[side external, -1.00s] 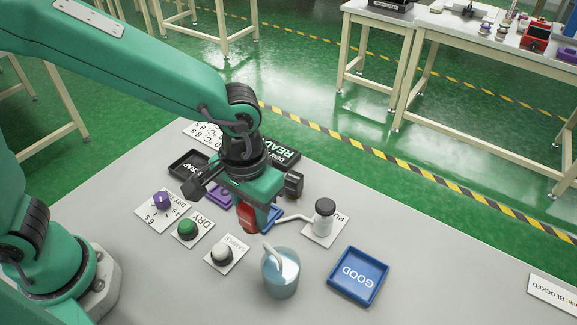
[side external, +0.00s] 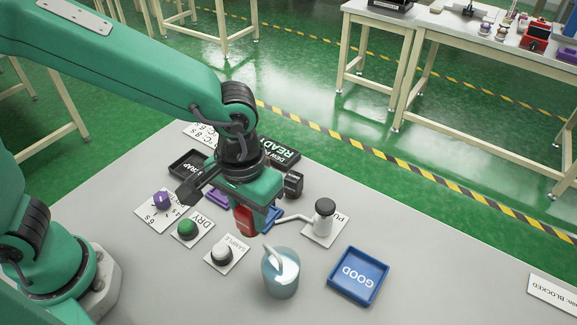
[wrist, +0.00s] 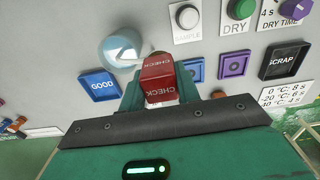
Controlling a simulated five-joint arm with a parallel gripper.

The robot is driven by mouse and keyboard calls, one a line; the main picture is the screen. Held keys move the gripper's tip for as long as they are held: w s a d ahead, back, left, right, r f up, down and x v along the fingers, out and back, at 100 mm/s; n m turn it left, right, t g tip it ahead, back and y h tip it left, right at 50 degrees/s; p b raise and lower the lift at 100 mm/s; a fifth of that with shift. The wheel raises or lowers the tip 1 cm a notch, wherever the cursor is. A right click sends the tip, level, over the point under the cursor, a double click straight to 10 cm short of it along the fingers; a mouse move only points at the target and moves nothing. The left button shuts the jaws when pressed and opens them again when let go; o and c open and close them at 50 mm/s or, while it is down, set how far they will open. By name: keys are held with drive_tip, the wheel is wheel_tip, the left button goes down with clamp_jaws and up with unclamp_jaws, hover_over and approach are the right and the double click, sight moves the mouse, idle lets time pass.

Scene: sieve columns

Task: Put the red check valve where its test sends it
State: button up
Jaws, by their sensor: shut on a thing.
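The red check valve (side external: 245,221), marked CHECK, is held in my gripper (side external: 248,214) above the table. In the wrist view the valve (wrist: 158,82) sits between the fingers. A blue GOOD tray (side external: 357,291) lies to the right and looks empty; it also shows in the wrist view (wrist: 100,96). A black SCRAP tray (side external: 181,163) lies behind and left of my gripper, partly hidden. A small blue tray (side external: 274,215) and a purple tray (side external: 217,194) lie behind the gripper, partly hidden.
A clear vessel of pale blue liquid (side external: 281,280) with a tube stands in front of the valve. A pump post (side external: 324,218), SAMPLE button (side external: 222,252), green DRY button (side external: 187,228) and purple dial (side external: 162,200) stand nearby. The READY sign (side external: 280,151) is partly hidden.

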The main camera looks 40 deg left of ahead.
drive_tip(key=w+a+n, duration=0.4)
drive_tip(key=a+n, duration=0.4)
drive_tip(key=a, duration=0.1)
drive_tip(key=n, duration=1)
hover_over(183, 170)
wheel_tip(183, 170, down, 7)
drive_tip(key=shift+f, duration=0.15)
drive_tip(key=shift+f, duration=2)
drive_tip(key=shift+f, duration=0.15)
drive_tip(key=o, duration=1.1)
drive_tip(key=shift+r, duration=0.2)
